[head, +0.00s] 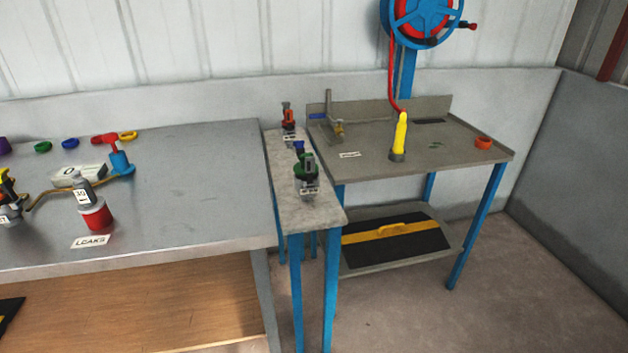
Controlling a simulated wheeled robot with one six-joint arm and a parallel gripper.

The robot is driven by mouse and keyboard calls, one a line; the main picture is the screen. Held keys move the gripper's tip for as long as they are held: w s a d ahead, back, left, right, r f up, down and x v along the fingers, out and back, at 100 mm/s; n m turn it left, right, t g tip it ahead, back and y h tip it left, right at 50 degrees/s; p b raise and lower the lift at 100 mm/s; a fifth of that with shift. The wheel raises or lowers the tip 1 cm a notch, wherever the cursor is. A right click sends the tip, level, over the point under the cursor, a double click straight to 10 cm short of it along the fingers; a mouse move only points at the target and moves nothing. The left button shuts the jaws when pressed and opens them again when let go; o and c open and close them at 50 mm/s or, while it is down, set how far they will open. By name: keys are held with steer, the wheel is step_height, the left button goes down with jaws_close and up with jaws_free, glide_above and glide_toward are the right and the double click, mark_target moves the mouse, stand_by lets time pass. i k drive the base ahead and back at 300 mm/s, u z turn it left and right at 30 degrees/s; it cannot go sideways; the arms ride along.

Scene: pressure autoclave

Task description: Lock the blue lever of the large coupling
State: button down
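Several small coupling-like fittings stand on a narrow grey stand (318,212) in the middle of the head view. The nearest is a green and grey fitting (306,172). A small blue part (299,147) shows just behind it, and a red and dark fitting (288,118) stands at the back. A blue bar like a lever (317,116) sticks out left from an upright grey fitting (329,106) on the right table. I cannot tell which of these is the large coupling, or whether its lever is locked. My gripper is not in view.
A large grey bench (190,170) fills the left, with a red can (96,216), a "LEAKS" label (90,241) and coloured rings. The right table (455,150) holds a yellow nozzle (400,135) under a blue hose reel (420,18). Floor (400,310) is open in front.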

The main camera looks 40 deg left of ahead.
mark_target(300, 145)
steer(key=u, duration=1.95)
steer(key=i, duration=1.35)
steer(key=z, duration=0.05)
